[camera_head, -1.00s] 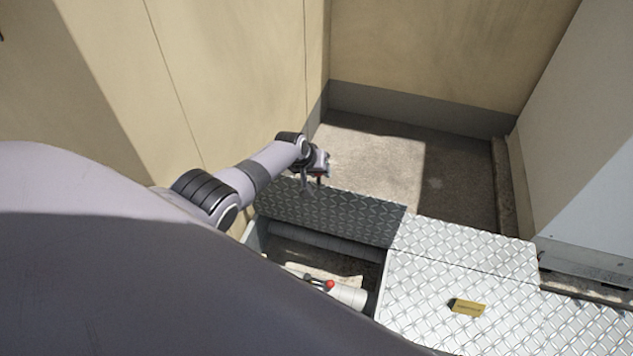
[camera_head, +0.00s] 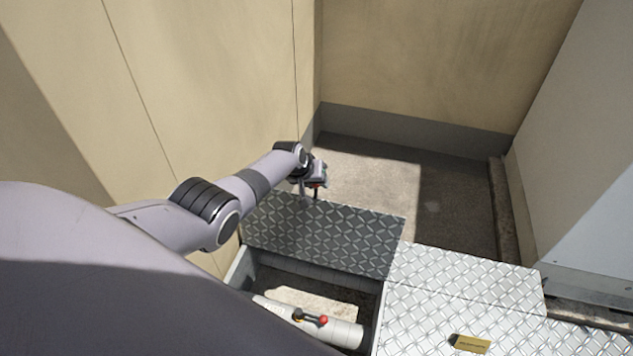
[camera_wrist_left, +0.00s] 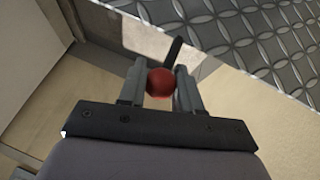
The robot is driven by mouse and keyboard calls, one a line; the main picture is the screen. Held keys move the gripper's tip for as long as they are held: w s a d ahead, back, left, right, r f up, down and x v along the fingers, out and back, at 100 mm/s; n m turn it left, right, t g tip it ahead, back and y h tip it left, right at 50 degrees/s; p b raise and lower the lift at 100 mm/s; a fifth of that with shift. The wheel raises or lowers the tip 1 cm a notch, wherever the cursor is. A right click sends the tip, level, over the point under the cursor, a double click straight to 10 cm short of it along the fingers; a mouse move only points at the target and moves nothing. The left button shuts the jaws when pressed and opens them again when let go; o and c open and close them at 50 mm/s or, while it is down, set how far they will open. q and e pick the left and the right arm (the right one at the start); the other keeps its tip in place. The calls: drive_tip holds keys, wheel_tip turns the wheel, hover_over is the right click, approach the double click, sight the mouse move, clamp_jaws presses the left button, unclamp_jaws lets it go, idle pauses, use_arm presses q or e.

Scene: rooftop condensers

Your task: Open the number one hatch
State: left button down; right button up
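A hatch lid (camera_head: 325,235) of diamond plate stands raised at the far side of an open pit, its patterned face darker than the closed plates. I cannot read a number on it. My left gripper (camera_head: 316,187) is at the lid's upper far edge, near its left end. In the left wrist view the fingers (camera_wrist_left: 160,80) are closed around a red knob (camera_wrist_left: 160,83) with a dark stem running toward the lid (camera_wrist_left: 250,35). The fingers appear to touch the knob on both sides. My right gripper is not in view.
Inside the pit lie a white pipe (camera_head: 342,333) and a red-knobbed valve (camera_head: 323,320). Closed diamond plates (camera_head: 455,285), one with a yellow tag (camera_head: 471,343), lie at the right. A beige wall (camera_head: 200,80) runs close along my left arm. The floor beyond (camera_head: 375,175) is clear.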

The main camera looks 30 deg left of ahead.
use_arm(q)
drive_tip(key=c, duration=0.8)
unclamp_jaws()
drive_tip(key=shift+a, duration=0.1)
drive_tip(key=shift+p+v, duration=3.3)
drive_tip(key=shift+v, duration=0.3)
drive_tip(key=shift+f, duration=0.1)
